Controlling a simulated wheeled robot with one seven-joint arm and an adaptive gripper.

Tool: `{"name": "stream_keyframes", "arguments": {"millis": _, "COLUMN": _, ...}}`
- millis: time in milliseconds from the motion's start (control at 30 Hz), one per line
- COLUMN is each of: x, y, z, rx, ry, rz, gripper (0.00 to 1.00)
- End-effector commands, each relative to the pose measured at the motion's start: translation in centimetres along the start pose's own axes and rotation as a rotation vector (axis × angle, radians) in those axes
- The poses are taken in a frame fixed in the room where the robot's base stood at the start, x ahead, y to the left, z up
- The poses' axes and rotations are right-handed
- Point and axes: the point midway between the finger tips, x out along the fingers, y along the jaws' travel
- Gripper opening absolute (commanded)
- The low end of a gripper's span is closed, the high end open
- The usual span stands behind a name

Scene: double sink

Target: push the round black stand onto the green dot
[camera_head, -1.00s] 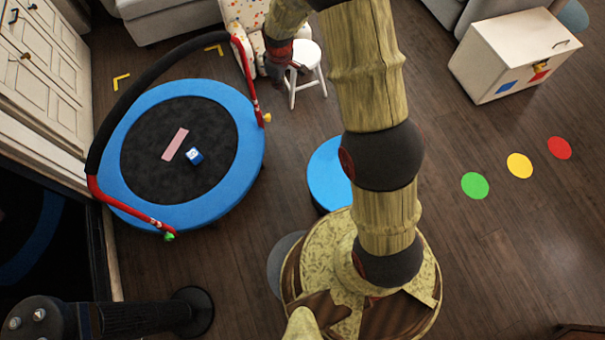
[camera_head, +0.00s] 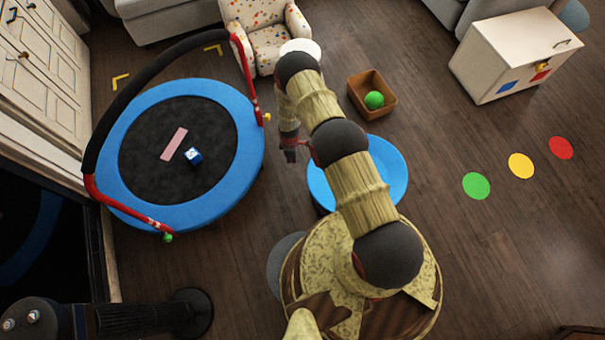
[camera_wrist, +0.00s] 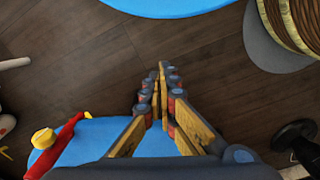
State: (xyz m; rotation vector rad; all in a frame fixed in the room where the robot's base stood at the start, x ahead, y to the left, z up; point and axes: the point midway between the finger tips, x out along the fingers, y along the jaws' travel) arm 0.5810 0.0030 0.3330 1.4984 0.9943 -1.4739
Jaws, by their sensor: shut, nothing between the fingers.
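The round black stand (camera_head: 193,312) is at the lower left of the head view, its round base on the wooden floor and its dark post leaning across the picture's corner. Its base also shows at the right edge of the wrist view (camera_wrist: 296,133). The green dot (camera_head: 476,186) lies flat on the floor at the right, clear and uncovered. My gripper (camera_head: 290,153) hangs between the trampoline and the blue round top, well apart from the stand. In the wrist view its fingers (camera_wrist: 162,72) are shut and empty, above bare floor.
A blue-rimmed trampoline (camera_head: 246,150) with a red and black handle bar stands at left. A blue round top (camera_head: 393,168) is partly behind my arm. A brown bin (camera_head: 386,103) holds a green ball. Yellow (camera_head: 520,166) and red (camera_head: 561,148) dots lie beyond the green one. Floor at right is open.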

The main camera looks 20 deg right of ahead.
Motion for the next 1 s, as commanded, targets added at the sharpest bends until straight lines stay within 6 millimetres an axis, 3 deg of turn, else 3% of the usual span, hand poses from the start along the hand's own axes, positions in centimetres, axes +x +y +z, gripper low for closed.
{"name": "stream_keyframes", "arguments": {"millis": 33, "x": 1.3, "y": -0.7, "z": 0.3, "rx": -0.011, "ry": -0.002, "rz": -0.006, "gripper": 0.0}}
{"name": "stream_keyframes", "arguments": {"millis": 200, "x": 3.4, "y": -1.7, "z": 0.7, "rx": -0.035, "ry": -0.004, "rz": -0.012, "gripper": 0.0}}
{"name": "stream_keyframes", "arguments": {"millis": 367, "x": 5.0, "y": -2.0, "z": 0.8, "rx": -0.037, "ry": -0.005, "rz": -0.014, "gripper": 0.0}}
{"name": "stream_keyframes", "arguments": {"millis": 833, "x": 14.0, "y": -2.1, "z": 0.9, "rx": -0.036, "ry": -0.005, "rz": -0.014, "gripper": 0.0}}
{"name": "stream_keyframes", "arguments": {"millis": 1000, "x": 13.6, "y": -1.8, "z": 3.4, "rx": -0.032, "ry": -0.004, "rz": -0.014, "gripper": 0.0}}
